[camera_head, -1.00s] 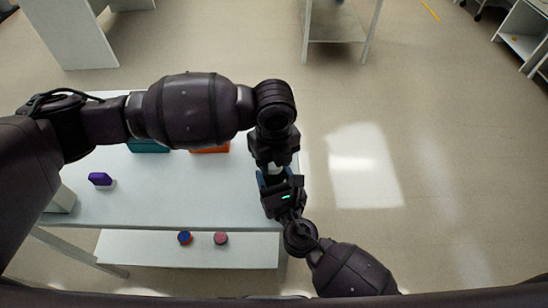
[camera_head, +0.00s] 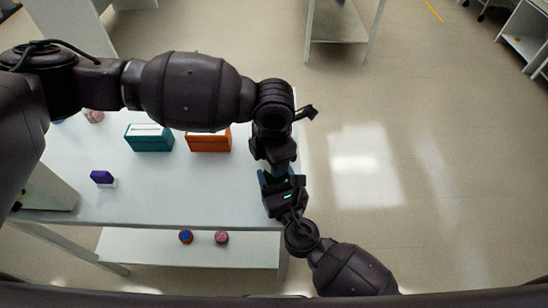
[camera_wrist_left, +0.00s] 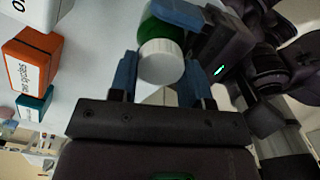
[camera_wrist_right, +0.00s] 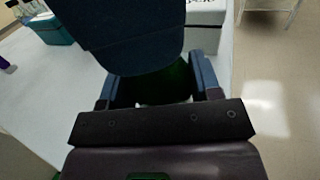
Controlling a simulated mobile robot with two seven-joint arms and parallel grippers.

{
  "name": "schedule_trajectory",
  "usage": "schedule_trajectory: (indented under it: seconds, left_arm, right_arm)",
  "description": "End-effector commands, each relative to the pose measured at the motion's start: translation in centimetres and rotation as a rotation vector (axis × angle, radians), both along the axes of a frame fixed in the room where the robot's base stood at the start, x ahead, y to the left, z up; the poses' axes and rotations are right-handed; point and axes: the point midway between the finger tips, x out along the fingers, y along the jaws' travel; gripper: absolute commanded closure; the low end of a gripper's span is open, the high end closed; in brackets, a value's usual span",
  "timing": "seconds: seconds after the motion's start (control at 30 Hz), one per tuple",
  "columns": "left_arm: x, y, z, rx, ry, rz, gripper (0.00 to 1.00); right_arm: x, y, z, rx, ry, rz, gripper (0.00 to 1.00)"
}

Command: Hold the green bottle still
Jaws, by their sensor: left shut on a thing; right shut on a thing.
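The green bottle (camera_wrist_left: 151,27) with a white cap (camera_wrist_left: 161,62) shows in the left wrist view, cap toward my left wrist. My left gripper (camera_wrist_left: 160,70) has its blue fingers on either side of the cap, shut on it. My right gripper (camera_wrist_right: 158,80) is shut on the green bottle body (camera_wrist_right: 155,87), seen dark between its fingers in the right wrist view. A large blue finger covers part of that view. In the head view my left gripper (camera_head: 274,163) meets my right gripper (camera_head: 281,183) at the table's right edge, and the bottle is mostly hidden.
The white table (camera_head: 180,200) holds a teal box (camera_head: 149,139), an orange box (camera_head: 208,141) and a purple-topped item (camera_head: 102,177). Two small round items, one blue (camera_head: 186,237) and one pink (camera_head: 222,238), sit on the lower shelf. Open floor lies to the right.

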Motion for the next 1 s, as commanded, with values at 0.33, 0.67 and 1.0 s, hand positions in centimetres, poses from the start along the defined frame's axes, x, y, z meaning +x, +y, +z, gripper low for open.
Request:
schedule_trajectory:
  seconds: [0.33, 0.67, 1.0]
  left_arm:
    - [-0.18, -0.44, 0.08, -0.005, 0.0, -0.388, 0.78]
    - [-0.12, -0.21, 0.0, -0.007, 0.003, -0.442, 0.78]
    - [-0.03, -0.12, 0.0, -0.005, 0.002, -0.438, 0.3]
  right_arm:
    - [-0.02, 0.08, -0.04, 0.0, 0.001, 0.002, 1.0]
    - [-0.01, 0.12, -0.03, 0.0, 0.001, 0.003, 1.0]
    - [-0.01, 0.08, -0.03, 0.0, 0.001, 0.002, 1.0]
